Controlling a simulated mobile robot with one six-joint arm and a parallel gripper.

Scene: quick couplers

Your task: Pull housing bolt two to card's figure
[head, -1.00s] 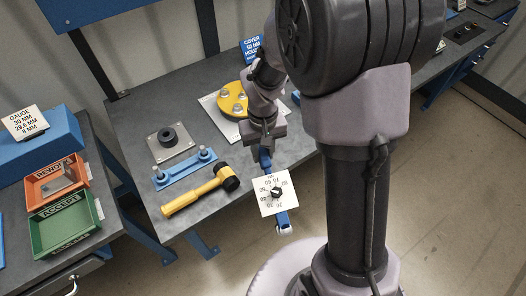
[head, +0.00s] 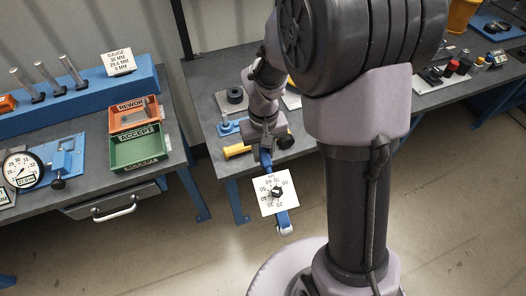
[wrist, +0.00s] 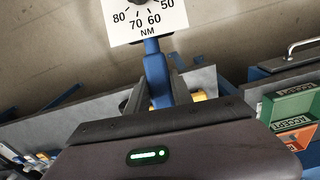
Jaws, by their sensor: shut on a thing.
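My gripper (head: 266,150) is shut on a blue torque wrench, held out over the floor in front of the bench. The wrench's white dial plate (head: 266,203) shows numbers and a dark central knob. Its blue end (head: 284,222) hangs free below the plate. In the wrist view the blue wrench shaft (wrist: 158,75) runs between the fingers, and the dial plate (wrist: 118,25), marked NM, is cut by the top edge. The housing with its bolts is mostly hidden behind my arm; only a yellow edge (head: 291,82) shows. The task card is not visible.
A mallet's yellow handle (head: 237,150) and a black ring part (head: 235,96) lie on the middle bench (head: 205,108). At left, another bench holds a gauge card (head: 118,62), a green bin (head: 138,153), an orange bin (head: 127,119) and a dial gauge (head: 22,170). Floor between is open.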

